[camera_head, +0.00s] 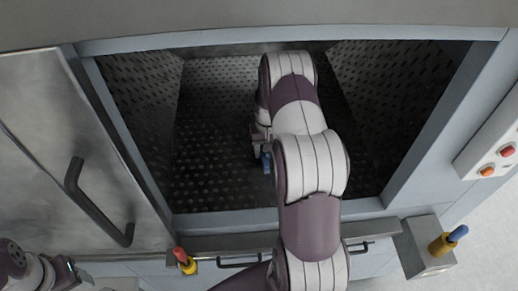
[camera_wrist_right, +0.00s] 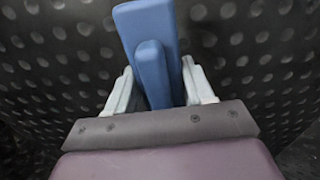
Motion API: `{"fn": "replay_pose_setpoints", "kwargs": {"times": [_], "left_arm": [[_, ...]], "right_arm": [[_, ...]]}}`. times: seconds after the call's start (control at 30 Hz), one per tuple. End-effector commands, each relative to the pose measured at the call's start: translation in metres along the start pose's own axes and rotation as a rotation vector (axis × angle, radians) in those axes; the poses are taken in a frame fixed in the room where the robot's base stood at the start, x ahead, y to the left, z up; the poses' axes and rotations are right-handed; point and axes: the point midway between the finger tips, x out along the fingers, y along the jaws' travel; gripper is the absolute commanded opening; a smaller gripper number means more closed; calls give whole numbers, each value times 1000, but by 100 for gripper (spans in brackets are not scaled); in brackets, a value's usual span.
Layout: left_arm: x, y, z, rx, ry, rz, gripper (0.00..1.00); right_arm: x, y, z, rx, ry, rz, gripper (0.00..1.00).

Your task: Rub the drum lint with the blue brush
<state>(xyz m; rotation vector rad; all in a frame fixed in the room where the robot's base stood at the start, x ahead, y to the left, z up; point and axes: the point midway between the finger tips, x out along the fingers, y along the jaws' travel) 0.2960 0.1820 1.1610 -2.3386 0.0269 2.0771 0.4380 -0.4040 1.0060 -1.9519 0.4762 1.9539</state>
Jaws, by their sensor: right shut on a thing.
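My right arm reaches through the opening into the dark perforated drum (camera_head: 215,185). My right gripper (camera_head: 262,140) is inside the drum, partly hidden by my own arm in the head view. In the right wrist view, my right gripper (camera_wrist_right: 160,92) is shut on the blue brush (camera_wrist_right: 150,35), which sits between its two pale fingers. Only a bit of the brush (camera_head: 266,161) shows in the head view. The dimpled drum wall (camera_wrist_right: 60,60) fills the wrist view behind the brush; I cannot tell whether they touch. I cannot make out any lint. Part of my left arm shows at lower left, without its fingers.
A grey metal door (camera_head: 85,130) with a dark handle (camera_head: 98,205) is left of the opening. A red-and-yellow item (camera_head: 184,261) stands at the front ledge. A grey box (camera_head: 424,245) with a blue-and-yellow item (camera_head: 448,240) is at right, below a button panel (camera_head: 490,150).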

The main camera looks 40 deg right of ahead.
Motion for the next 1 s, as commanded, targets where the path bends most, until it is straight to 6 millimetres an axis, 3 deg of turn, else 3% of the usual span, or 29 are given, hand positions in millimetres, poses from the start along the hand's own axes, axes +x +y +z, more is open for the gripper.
{"fn": "replay_pose_setpoints", "kwargs": {"times": [0.33, 0.57, 0.8, 1.0], "left_arm": [[2, 0, 0, 0, 0, 0, 59], [2, 0, 0, 0, 0, 0, 59], [1, 0, 0, 0, 0, 0, 59], [2, 0, 0, 0, 0, 0, 59]], "right_arm": [[2, 32, 2, 2, 1, 0, 24], [2, 43, 3, 1, 0, 0, 24], [1, 70, 5, 3, 0, 0, 24], [1, 78, 5, 1, 0, 0, 24]]}}
